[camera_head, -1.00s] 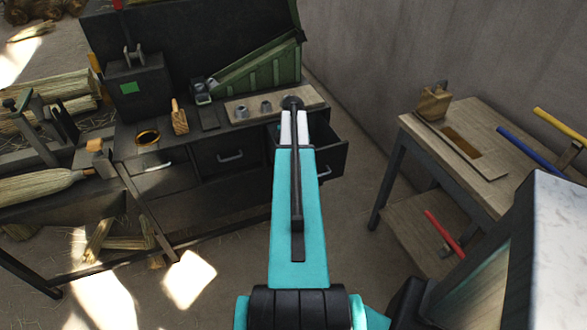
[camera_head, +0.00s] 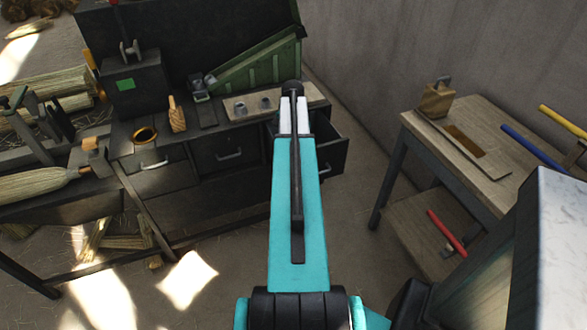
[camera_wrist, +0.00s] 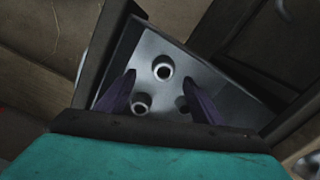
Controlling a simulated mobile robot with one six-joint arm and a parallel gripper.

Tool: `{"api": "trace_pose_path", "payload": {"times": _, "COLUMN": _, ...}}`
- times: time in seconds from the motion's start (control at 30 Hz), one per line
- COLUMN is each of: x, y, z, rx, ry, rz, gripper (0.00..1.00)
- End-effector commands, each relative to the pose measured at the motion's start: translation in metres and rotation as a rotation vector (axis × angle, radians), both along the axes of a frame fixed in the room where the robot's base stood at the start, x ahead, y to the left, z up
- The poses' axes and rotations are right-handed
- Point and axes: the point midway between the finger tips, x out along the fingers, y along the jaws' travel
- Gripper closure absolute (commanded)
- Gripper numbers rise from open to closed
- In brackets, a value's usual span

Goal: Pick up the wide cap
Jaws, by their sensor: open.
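In the wrist view, several short round metal caps stand in an open drawer (camera_wrist: 222,92). One cap with a pale rim (camera_wrist: 162,68) is between and just beyond my fingertips. A second pale cap (camera_wrist: 141,103) is by the left finger, and a darker round piece (camera_wrist: 183,104) is by the right one. I cannot tell for sure which is the wide cap. My gripper (camera_wrist: 159,80) is open, its fingers on either side of the space over the drawer, holding nothing visible. In the head view, the arm hides much of the open drawer (camera_head: 330,151).
On the dark workbench, a wooden board (camera_head: 290,100) holds two grey caps (camera_head: 239,107) (camera_head: 266,102). Drawer walls are close around my fingers. A wooden side table (camera_head: 470,150) is at right, with open floor between.

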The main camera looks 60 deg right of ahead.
Motion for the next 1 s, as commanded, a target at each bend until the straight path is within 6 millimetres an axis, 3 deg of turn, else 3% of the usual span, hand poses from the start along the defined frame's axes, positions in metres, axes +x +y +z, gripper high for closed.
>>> {"api": "trace_pose_path", "payload": {"times": 0.5, "x": 0.0, "y": 0.0, "z": 0.059, "rx": -0.002, "ry": 0.0, "rz": 0.001, "gripper": 0.39}}
{"api": "trace_pose_path", "payload": {"times": 1.0, "x": 0.0, "y": 0.0, "z": 0.069, "rx": -0.001, "ry": 0.001, "rz": 0.001, "gripper": 0.39}}
